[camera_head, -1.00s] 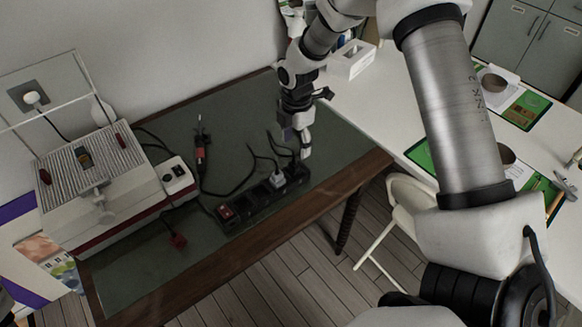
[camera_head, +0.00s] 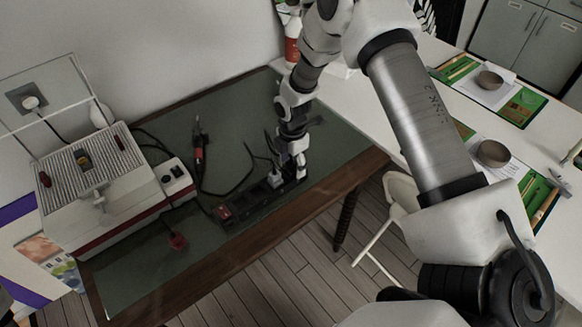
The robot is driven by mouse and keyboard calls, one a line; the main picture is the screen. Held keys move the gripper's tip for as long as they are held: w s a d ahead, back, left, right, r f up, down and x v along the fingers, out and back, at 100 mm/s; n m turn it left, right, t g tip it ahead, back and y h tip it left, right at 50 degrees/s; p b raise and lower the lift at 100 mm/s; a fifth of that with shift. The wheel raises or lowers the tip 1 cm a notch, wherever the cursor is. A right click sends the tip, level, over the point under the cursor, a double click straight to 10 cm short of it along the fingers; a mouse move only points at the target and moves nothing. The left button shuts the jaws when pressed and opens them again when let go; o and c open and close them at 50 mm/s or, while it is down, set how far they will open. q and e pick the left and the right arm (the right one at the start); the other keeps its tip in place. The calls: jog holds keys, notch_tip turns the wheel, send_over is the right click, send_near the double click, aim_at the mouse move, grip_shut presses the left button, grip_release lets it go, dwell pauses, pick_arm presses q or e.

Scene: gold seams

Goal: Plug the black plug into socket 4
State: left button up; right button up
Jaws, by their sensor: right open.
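The black power strip (camera_head: 243,207) lies slantwise on the dark green mat, with a red switch (camera_head: 224,213) at its left end. A grey-white plug (camera_head: 274,179) sits in the strip right of the middle, with a dark cord rising from it. My right gripper (camera_head: 299,172) is open and points down over the right end of the strip. It largely hides that end and the black plug there, so I cannot tell whether the fingers are around the plug or touching it. Socket numbers are too small to read. My left gripper is out of view.
A red plug (camera_head: 178,241) lies on the mat left of the strip. A machine with a ribbed top (camera_head: 88,172) and a small switch box (camera_head: 175,178) stand at left. A red-and-black tool (camera_head: 199,150) lies behind. The mat's front strip is clear.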

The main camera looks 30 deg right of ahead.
aim_at(292, 162)
jog(key=shift+s, duration=0.1)
grip_shut()
notch_tip(292, 162, up, 10)
jog(key=shift+r+b, duration=0.1)
jog(key=shift+b, duration=0.55)
notch_tip(292, 162, down, 3)
jog(key=shift+r+b, duration=0.1)
jog(key=shift+b, duration=0.65)
